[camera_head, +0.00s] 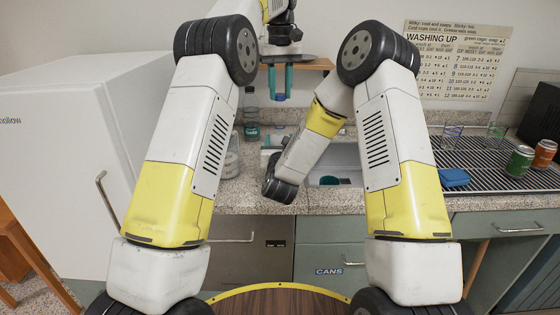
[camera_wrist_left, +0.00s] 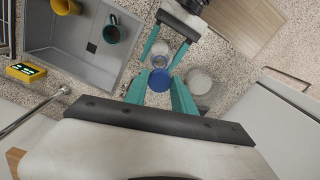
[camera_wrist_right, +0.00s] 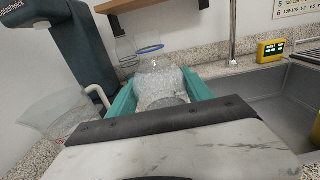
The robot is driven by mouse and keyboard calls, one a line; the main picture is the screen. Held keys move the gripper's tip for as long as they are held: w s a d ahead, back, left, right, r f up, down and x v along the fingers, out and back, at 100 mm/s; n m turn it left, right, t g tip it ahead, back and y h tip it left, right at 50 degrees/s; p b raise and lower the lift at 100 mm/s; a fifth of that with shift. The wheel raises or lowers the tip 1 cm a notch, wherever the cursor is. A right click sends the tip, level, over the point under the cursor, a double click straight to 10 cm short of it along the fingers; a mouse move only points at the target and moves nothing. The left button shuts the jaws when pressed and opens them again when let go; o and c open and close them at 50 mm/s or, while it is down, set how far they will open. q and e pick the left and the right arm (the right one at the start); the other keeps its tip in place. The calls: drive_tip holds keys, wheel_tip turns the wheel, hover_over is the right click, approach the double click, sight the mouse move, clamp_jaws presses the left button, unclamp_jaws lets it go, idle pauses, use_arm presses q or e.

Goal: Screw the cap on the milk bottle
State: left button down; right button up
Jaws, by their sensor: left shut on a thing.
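The blue cap (camera_head: 280,97) is at the tips of my left gripper (camera_head: 280,84), high in the head view. The left wrist view shows the cap (camera_wrist_left: 160,81) between the teal fingers, which are shut on it. The clear milk bottle (camera_wrist_right: 160,88) stands between the fingers of my right gripper (camera_wrist_right: 158,84). Both fingers lie close along its sides; whether they press on it is unclear. A thin blue ring shows around its top. The left wrist view shows the bottle (camera_wrist_left: 160,50) beside the cap, with a gap between them. My right arm hides the right gripper in the head view.
A sink (camera_wrist_left: 72,48) holds a dark teal mug (camera_wrist_left: 111,31). A clear glass jar (camera_wrist_left: 200,82) stands near the cap. A yellow timer (camera_wrist_right: 270,50) is behind the sink. A wooden shelf (camera_wrist_right: 150,10) hangs above. A white fridge (camera_head: 60,150) stands at left.

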clamp_jaws()
use_arm(q)
hover_over(280, 122)
drive_tip(key=shift+w+f, duration=0.1)
drive_tip(key=shift+f, duration=2.4)
drive_tip(key=shift+f, duration=0.9)
drive_tip(key=shift+f, duration=0.55)
